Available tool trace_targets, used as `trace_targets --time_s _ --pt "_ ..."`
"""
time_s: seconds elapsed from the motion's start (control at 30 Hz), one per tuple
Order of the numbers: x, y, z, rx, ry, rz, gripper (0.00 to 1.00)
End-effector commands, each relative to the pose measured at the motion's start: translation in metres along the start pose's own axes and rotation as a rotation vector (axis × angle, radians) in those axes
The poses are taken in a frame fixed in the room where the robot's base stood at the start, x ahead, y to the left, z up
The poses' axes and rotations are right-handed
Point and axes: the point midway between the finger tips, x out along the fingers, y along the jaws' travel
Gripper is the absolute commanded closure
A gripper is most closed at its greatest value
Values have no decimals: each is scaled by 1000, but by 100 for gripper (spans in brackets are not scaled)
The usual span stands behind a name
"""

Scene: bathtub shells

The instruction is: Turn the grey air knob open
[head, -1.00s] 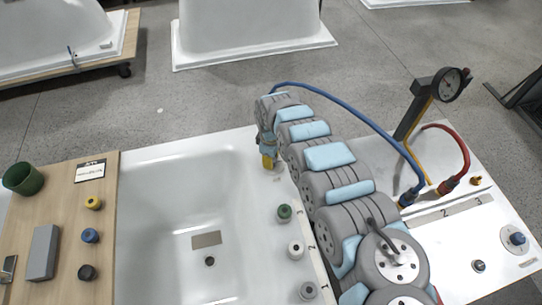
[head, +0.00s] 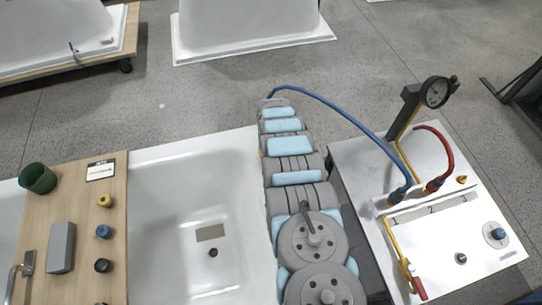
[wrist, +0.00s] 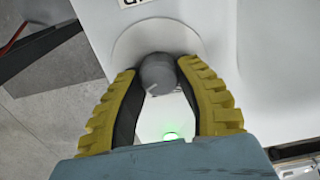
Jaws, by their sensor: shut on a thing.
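In the wrist view, the grey knob (wrist: 157,75) sits on a round white base (wrist: 125,42) on a white surface. My gripper (wrist: 157,70) has its two yellow ribbed fingers closed on the knob, one on each side. The knob's grip area is partly covered by the fingertips, and I cannot make out how far it is turned. In the head view, my arm hides the gripper and the grey knob.
A white tub (head: 165,180) lies left of my arm. A wooden board (head: 115,225) with a green cup (head: 37,178) and several small knobs stands left of it.

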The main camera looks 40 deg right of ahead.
Motion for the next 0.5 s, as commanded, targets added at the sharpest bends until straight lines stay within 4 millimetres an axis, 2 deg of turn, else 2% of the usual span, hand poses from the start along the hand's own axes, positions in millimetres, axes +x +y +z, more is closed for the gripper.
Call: trace_targets --time_s 0.2,0.5 --pt "1 0 -1 191 4 1 100" --pt "2 1 0 389 3 0 100"
